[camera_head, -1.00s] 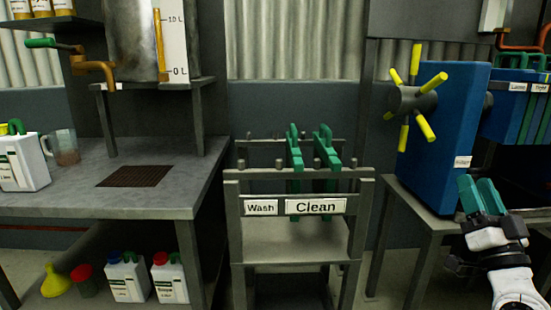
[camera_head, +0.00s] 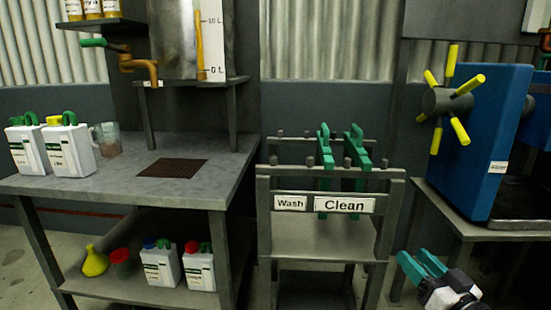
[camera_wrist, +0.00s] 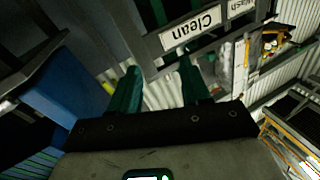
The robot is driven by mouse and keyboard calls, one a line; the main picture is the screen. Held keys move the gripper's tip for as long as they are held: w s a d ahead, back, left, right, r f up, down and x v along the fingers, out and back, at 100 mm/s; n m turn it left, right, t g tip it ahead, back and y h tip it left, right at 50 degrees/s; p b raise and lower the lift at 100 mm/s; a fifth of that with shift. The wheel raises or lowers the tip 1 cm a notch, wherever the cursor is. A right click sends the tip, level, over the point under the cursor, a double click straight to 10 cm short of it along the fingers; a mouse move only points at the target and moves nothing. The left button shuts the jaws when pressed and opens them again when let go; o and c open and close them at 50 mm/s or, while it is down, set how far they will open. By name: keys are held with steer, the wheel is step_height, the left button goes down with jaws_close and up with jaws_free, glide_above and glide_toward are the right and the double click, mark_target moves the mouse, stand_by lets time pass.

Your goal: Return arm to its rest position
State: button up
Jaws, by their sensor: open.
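My gripper (camera_head: 421,267) is at the lower right of the head view, in front of and below the blue machine. Its two green fingers point up and left, towards the rack. In the wrist view my gripper (camera_wrist: 156,85) shows its green fingers spread apart with nothing between them. It is open and empty. Most of my arm is outside the head view.
A metal rack (camera_head: 330,235) labelled Wash and Clean holds green-handled pieces (camera_head: 325,158). The blue machine (camera_head: 485,140) with yellow spokes stands on a table at right. A grey workbench (camera_head: 110,178) at left carries white jugs (camera_head: 68,147) and a beaker (camera_head: 106,139).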

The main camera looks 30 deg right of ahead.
steer(key=s+a+f+n+g+y, duration=0.2)
steer(key=a+f+g, duration=0.2)
steer(key=a+f, duration=0.4)
steer(key=s+a+f+n+g+y, duration=0.1)
steer(key=s+a+f+g+y, duration=0.15)
steer(key=a+f+g, duration=0.6)
steer(key=s+a+f+n+g, duration=0.1)
steer(key=s+f+g, duration=0.1)
steer(key=s+f, duration=0.45)
steer(key=s+a+f+g, duration=0.25)
steer(key=s+f, duration=0.25)
steer(key=s, duration=0.3)
step_height(320, 180, up, 38)
steer(key=s+p, duration=0.1)
steer(key=p, duration=3.7)
steer(key=shift+d+f+g+h, duration=0.2)
steer(key=shift+d+g+h, duration=0.1)
steer(key=shift+d+h, duration=0.05)
steer(key=shift+s+d, duration=0.1)
steer(key=shift+d, duration=0.05)
steer(key=shift+c, duration=0.4)
